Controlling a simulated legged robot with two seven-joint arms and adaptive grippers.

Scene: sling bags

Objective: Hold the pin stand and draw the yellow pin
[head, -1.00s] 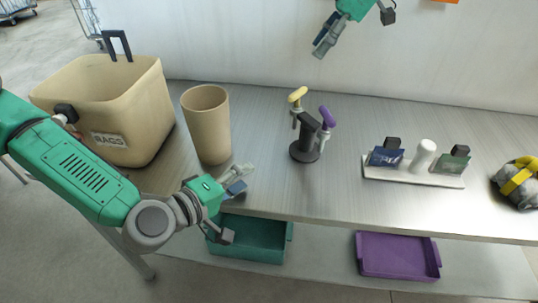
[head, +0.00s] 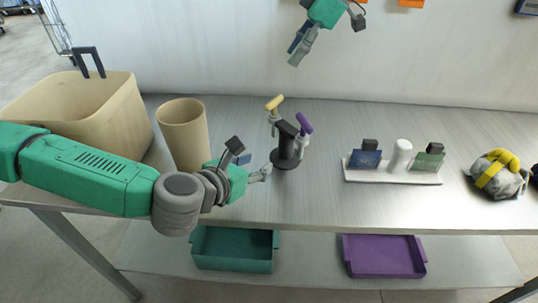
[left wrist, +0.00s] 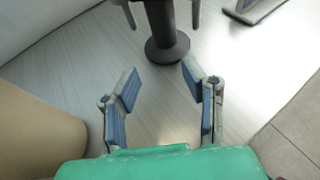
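The black pin stand (head: 286,157) stands upright on the table, with a round base and a post. The yellow pin (head: 274,104) hangs on its left side and a purple pin (head: 304,124) on its right. In the left wrist view the stand's base (left wrist: 167,48) is ahead, beyond my fingertips, and the pin handles are out of frame. My left gripper (head: 264,173) is just left of the stand, low over the table; in the left wrist view its fingers (left wrist: 160,85) are apart with nothing between them. My right gripper (head: 298,47) is high behind the stand, empty, its fingers apart.
A tan cup (head: 184,135) and a large tan bin (head: 85,112) stand left, close to my left arm. A white holder (head: 393,175) with cards and a grey bag with a yellow strap (head: 495,177) are right. Teal (head: 233,250) and purple (head: 383,256) trays sit on the lower shelf.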

